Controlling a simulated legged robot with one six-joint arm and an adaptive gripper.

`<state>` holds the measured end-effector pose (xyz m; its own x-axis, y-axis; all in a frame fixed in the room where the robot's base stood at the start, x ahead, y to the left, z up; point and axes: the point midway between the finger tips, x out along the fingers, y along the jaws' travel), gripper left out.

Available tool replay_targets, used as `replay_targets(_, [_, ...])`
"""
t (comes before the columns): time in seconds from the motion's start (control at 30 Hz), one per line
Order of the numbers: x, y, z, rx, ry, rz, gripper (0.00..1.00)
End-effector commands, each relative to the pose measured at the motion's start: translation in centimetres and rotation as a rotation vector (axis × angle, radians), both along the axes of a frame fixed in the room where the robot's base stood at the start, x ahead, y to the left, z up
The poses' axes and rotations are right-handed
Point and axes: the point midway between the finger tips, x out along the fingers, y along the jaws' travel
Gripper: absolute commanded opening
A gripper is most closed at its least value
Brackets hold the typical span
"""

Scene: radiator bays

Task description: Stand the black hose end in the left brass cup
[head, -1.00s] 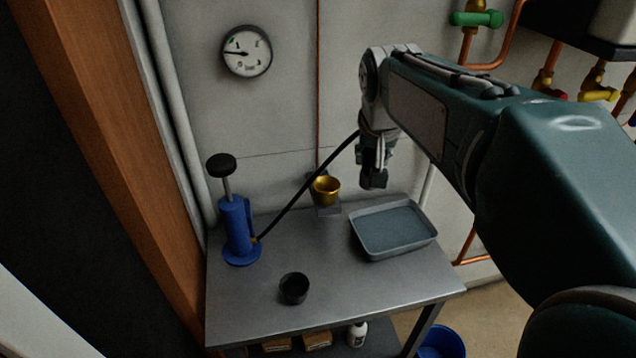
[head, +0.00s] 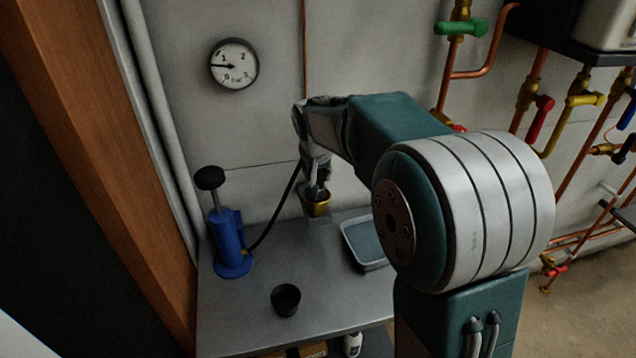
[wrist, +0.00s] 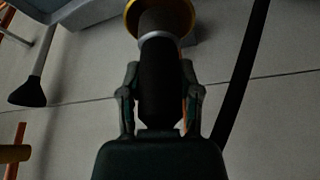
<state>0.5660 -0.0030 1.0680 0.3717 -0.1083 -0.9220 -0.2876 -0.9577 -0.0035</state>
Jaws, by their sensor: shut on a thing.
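The black hose (head: 276,222) rises from the blue hand pump (head: 229,243) to my gripper (head: 317,188). In the wrist view my gripper (wrist: 160,78) is shut on the black hose end (wrist: 158,80), which has a pale collar and a dark tip. The one brass cup (head: 316,208) I see is mounted at the wall behind the table, and my gripper is right above it. In the wrist view the tip overlaps the brass cup (wrist: 132,14); the head view hides how deep it sits. The hose end looks roughly upright.
A grey tray (head: 353,246) lies right of the cup, partly behind my arm. A small black cup (head: 286,299) stands at the table's front. A gauge (head: 234,64) hangs on the wall. Copper pipes and valves (head: 461,28) are at right. The table's middle (head: 262,275) is clear.

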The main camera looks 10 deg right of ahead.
Motion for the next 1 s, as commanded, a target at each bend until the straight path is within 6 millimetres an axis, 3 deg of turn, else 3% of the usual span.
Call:
replay_targets(0.13, [-0.2, 0.0, -2.4, -0.001, 0.004, 0.0, 0.0])
replay_targets(0.6, [-0.2, -0.1, -3.1, 0.0, 0.002, 0.0, 0.0])
replay_targets(0.63, [-0.2, -0.1, -3.1, 0.0, 0.002, 0.0, 0.53])
replay_targets(0.7, [-0.2, -0.1, -3.1, 0.0, 0.002, 0.0, 0.79])
replay_targets(1.0, [-0.2, -0.1, -3.1, -0.001, 0.003, -0.001, 0.79])
